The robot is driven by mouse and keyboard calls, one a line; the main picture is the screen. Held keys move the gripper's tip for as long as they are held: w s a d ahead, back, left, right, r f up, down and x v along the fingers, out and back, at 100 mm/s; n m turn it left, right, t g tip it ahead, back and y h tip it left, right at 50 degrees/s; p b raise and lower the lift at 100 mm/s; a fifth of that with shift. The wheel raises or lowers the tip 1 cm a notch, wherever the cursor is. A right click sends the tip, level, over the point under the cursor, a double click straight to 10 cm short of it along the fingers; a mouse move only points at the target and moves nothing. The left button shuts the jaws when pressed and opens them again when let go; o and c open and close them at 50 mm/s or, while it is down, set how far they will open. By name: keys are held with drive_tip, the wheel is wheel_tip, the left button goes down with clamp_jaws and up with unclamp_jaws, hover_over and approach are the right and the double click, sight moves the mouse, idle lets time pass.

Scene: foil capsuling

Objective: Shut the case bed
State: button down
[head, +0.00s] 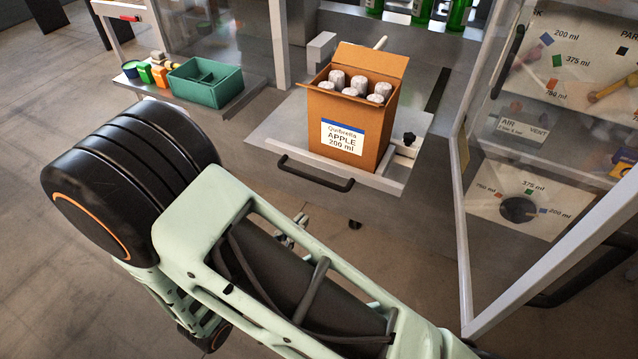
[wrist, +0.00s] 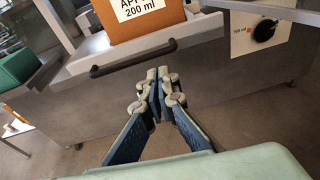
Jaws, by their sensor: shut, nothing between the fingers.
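The case bed (head: 275,130) is a metal sliding tray that sticks out from the front of the machine. A black bar handle (head: 315,174) runs along its front; it also shows in the wrist view (wrist: 133,57). An open cardboard case (head: 350,115) labelled "APPLE 200 ml" stands on the bed with several capped bottles inside. My gripper (wrist: 162,74) is shut and empty. In the wrist view its fingertips are just below the right part of the handle, apparently not around it. In the head view my arm hides most of the gripper.
A transparent framed door (head: 462,190) stands open at right, beside a panel with a black dial (head: 518,210). Green bottles (head: 420,10) stand behind the bed.

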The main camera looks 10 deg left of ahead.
drive_tip(key=n+y+p, duration=0.1)
approach(328, 186)
drive_tip(key=x, duration=0.6)
drive_tip(key=shift+w+f, duration=0.25)
drive_tip(key=shift+w, duration=0.1)
drive_tip(key=shift+d, duration=0.15)
